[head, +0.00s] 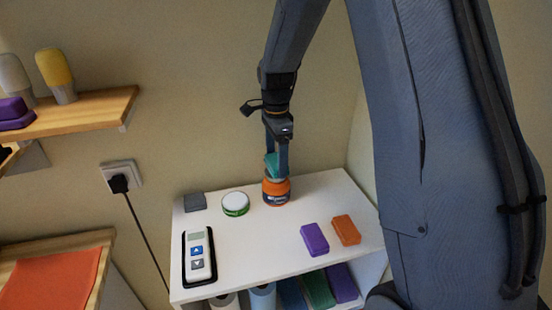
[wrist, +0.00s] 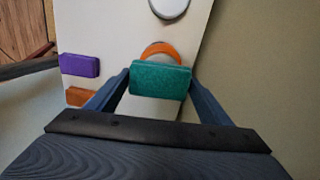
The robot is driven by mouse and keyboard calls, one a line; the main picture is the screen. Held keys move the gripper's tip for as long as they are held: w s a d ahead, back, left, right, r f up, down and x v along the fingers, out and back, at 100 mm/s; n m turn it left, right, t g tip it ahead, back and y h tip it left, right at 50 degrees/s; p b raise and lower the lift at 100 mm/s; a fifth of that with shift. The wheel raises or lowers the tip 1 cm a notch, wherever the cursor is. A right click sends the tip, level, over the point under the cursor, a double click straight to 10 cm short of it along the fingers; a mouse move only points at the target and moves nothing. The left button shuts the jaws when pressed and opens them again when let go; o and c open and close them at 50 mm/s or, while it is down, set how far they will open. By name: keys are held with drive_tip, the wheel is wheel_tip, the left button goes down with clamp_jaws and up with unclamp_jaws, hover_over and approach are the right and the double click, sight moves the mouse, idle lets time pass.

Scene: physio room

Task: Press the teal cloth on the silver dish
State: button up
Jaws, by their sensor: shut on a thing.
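The teal cloth (head: 271,165) looks like a small folded block, held between the fingers of my gripper (head: 277,160). In the wrist view the cloth (wrist: 160,80) spans the space between both fingertips. Right below it stands an orange tub (head: 276,193) with a dark label. Its orange rim (wrist: 160,46) and pale top show partly behind the cloth in the wrist view. I cannot tell whether the cloth touches it. No plainly silver dish shows; a round green-sided tin with a pale top (head: 236,204) stands left of the tub.
The white shelf top (head: 256,245) also bears a grey block (head: 195,202), a white handset in a black holder (head: 199,256), a purple block (head: 314,240) and an orange block (head: 346,230). A wall stands close behind. The shelf's middle is clear.

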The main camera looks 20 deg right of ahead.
sight(276, 160)
drive_tip(key=shift+f+b, duration=0.4)
drive_tip(key=shift+f, duration=0.6)
idle(1.2)
drive_tip(key=shift+r, duration=0.1)
idle(0.4)
drive_tip(key=shift+r+p, duration=2.5)
drive_tip(key=shift+r, duration=0.95)
drive_tip(key=shift+s, duration=0.1)
